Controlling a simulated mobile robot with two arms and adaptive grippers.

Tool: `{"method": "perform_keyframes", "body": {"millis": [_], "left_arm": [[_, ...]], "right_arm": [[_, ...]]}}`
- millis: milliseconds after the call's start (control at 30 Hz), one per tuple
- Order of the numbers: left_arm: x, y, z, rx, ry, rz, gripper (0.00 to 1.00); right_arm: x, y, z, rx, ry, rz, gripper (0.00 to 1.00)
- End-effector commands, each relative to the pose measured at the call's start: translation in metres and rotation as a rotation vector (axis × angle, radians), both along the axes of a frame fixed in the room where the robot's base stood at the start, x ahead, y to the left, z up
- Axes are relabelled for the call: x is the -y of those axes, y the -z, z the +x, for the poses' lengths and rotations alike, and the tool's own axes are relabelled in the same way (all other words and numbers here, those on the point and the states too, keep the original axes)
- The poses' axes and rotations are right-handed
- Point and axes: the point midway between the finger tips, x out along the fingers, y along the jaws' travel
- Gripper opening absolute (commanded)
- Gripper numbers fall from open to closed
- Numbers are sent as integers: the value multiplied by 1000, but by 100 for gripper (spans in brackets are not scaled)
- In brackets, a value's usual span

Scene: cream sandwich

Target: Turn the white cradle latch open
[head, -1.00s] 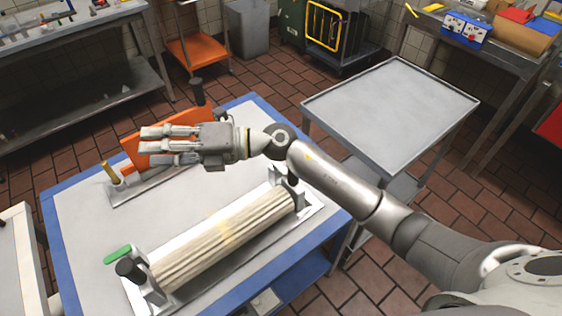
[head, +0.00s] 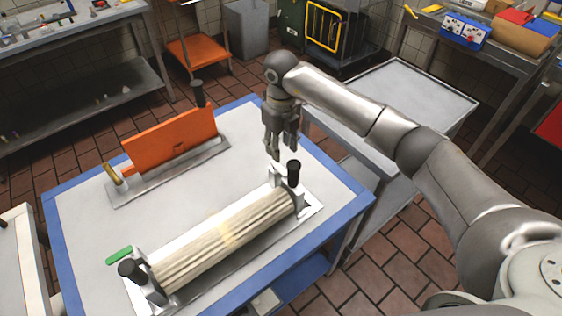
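A metal cradle (head: 196,268) on the blue-edged table holds a pale ribbed roller (head: 222,243) lying diagonally. A white latch-like piece (head: 277,172) stands at the cradle's far right end, beside a black knob (head: 293,173). Another black knob (head: 131,270) and a green tab (head: 119,254) are at the near left end. My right gripper (head: 281,150) points down just above and behind the white piece. Its fingers look apart and hold nothing; contact with the piece cannot be made out. My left gripper is not in view.
An orange panel (head: 172,138) stands upright in a second metal holder (head: 204,158) at the table's back, with a brass-coloured post (head: 113,174) and a black knob (head: 198,92). The white tabletop (head: 90,223) is clear between the holders. A grey cart (head: 437,87) stands right.

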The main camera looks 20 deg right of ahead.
Motion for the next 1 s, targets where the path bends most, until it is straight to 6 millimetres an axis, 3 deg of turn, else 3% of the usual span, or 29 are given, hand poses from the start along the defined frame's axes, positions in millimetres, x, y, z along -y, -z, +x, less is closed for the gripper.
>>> {"method": "perform_keyframes", "body": {"millis": [200, 400, 800, 1000], "left_arm": [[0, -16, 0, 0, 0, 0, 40], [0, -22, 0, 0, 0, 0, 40], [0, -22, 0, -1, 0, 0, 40], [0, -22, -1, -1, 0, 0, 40]], "right_arm": [[-1, 41, -1, -5, 1, 2, 39], [-1, 69, -1, -2, 1, 2, 39], [-1, 78, 0, 0, -1, 3, 39], [-1, 78, 0, 1, -1, 4, 15]]}}
